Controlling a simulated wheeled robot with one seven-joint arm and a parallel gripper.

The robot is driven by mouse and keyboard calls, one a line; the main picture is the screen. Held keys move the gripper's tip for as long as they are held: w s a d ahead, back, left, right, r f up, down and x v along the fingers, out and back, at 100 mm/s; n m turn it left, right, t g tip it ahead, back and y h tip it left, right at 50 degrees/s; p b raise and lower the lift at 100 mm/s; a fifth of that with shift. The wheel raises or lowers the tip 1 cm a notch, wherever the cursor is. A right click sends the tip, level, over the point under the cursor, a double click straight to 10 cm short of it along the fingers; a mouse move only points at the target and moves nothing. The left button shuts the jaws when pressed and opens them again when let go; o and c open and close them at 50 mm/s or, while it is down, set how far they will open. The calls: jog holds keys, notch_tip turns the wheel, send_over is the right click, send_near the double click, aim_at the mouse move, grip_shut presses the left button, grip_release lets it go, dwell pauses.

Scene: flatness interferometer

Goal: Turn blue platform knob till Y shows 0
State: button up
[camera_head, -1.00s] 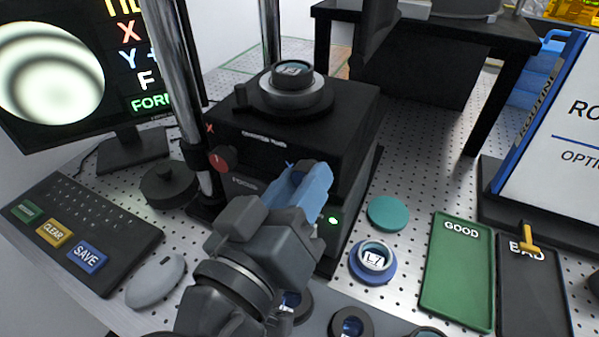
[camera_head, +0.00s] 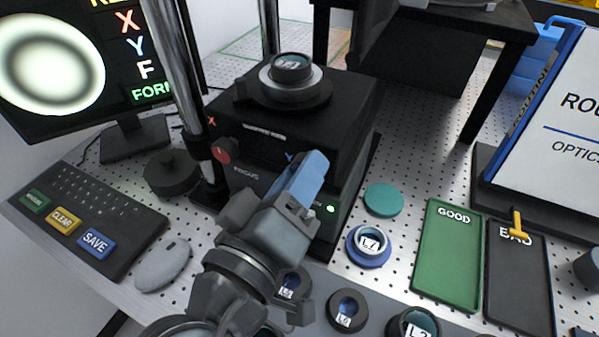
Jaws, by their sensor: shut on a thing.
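The black interferometer platform (camera_head: 245,140) stands mid-view with a ringed optic (camera_head: 290,72) on top. My gripper (camera_head: 303,185) is at its front face, by the blue Y mark, with its blue fingers shut. The blue knob itself is hidden behind the fingers. The red X knob (camera_head: 225,150) is left of it and free. The monitor (camera_head: 60,70) at the upper left shows a pale disc with a dark rounded rim. Red X, blue Y and white F letters show on it, but their values are cut off or hidden by the post.
A chrome post (camera_head: 178,75) stands left of the platform. A labelled L7 optic (camera_head: 368,243), a teal disc (camera_head: 383,200) and the GOOD tray (camera_head: 448,260) and BAD tray (camera_head: 520,290) lie to the right. Several ringed optics lie in front. A keyboard (camera_head: 75,215) and mouse (camera_head: 163,265) are left.

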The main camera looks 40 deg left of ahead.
jog(key=o, duration=1)
jog(key=shift+o, duration=0.2)
jog(key=shift+s, duration=0.15)
jog(key=b+v, duration=0.2)
jog(key=v, duration=0.5)
jog(key=shift+s, duration=0.3)
jog(key=shift+d, duration=0.1)
dwell(0.6)
